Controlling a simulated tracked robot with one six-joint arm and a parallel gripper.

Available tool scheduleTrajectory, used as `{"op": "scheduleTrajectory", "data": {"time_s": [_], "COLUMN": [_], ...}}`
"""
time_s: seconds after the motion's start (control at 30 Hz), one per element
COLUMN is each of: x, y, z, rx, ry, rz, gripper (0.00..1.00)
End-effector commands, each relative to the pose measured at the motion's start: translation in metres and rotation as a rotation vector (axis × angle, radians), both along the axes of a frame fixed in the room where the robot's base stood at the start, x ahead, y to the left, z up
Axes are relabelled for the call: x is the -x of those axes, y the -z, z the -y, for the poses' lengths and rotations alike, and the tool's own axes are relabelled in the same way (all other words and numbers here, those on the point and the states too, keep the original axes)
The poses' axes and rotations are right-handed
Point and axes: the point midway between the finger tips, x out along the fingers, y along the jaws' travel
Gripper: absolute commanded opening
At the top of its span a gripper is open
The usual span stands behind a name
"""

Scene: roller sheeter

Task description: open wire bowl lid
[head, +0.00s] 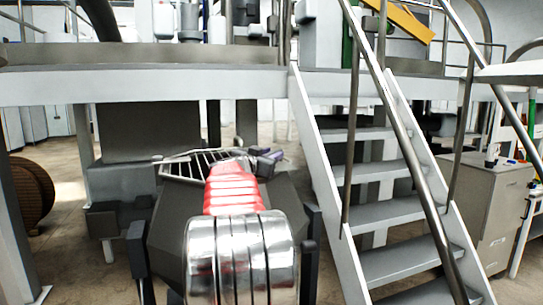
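A pale wire grid (185,164), which looks like the wire bowl lid, shows left of my red and silver arm. It lies roughly flat or slightly tilted. My arm covers its right part, and no bowl can be made out clearly beneath it. A small dark and purple part (267,160), which appears to be my gripper, shows just past the arm's far end, right of the grid. It is small and partly hidden, so I cannot tell its finger opening or whether it touches the grid.
A grey metal staircase (385,213) with handrails rises close on the right to a raised platform (150,86) across the back. A brown cable drum (30,195) stands at the left. A grey cabinet (490,205) is at the far right. Bare floor shows at the left.

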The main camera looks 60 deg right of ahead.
Motion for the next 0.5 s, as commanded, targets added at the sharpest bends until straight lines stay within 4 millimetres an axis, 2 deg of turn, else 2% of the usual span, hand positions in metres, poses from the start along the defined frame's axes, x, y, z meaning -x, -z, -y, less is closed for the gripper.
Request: {"op": "scheduleTrajectory", "data": {"time_s": [0.17,0.5], "x": [0.0004,0.0006], "y": [0.0002,0.0001], "z": [0.0000,0.0000], "rx": [0.000,0.000], "ry": [0.001,0.001], "rz": [0.000,0.000], "gripper": [0.30,0.06]}}
